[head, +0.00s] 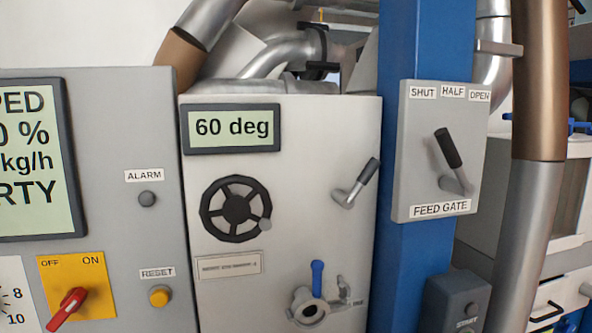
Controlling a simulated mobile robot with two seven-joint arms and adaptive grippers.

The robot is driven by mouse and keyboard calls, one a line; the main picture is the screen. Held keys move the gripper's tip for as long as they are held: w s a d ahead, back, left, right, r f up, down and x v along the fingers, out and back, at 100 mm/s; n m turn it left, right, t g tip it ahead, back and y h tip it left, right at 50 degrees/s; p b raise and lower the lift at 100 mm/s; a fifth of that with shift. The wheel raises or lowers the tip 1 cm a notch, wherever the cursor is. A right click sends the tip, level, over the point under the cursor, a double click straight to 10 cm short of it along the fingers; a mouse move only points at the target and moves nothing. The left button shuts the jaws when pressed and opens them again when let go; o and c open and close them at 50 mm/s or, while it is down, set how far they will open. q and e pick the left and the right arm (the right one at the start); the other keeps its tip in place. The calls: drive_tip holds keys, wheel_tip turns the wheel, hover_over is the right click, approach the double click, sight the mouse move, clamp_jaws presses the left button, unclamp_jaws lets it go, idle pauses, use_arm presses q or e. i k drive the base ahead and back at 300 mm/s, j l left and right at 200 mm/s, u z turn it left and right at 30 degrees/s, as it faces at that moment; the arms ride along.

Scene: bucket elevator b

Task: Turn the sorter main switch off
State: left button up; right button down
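A red rotary switch handle (66,310) sits on a yellow plate (100,299) at the lower left of the head view. The plate is marked OFF at its upper left and ON at its upper right. The handle is slanted, its upper end toward the right and its lower end toward the lower left; I cannot tell which mark it is set to. No label naming it as the sorter main switch shows. Neither of my grippers is in view.
The grey panel also has an ALARM lamp (147,199), a yellow RESET button (160,297) and a display (30,160). Right of it are a black handwheel (237,208), a lever (356,184), a blue-handled valve (317,280) and a FEED GATE lever (452,160) by a blue column (402,270).

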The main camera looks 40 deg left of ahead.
sight(73, 301)
drive_tip(key=l+u, duration=0.2)
drive_tip(key=u, duration=0.15)
drive_tip(key=k+l+u, duration=0.1)
drive_tip(key=u, duration=0.7)
drive_tip(key=i+j+u, duration=0.1)
drive_tip(key=u, duration=0.75)
drive_tip(key=i+u, duration=0.1)
drive_tip(key=u, duration=0.35)
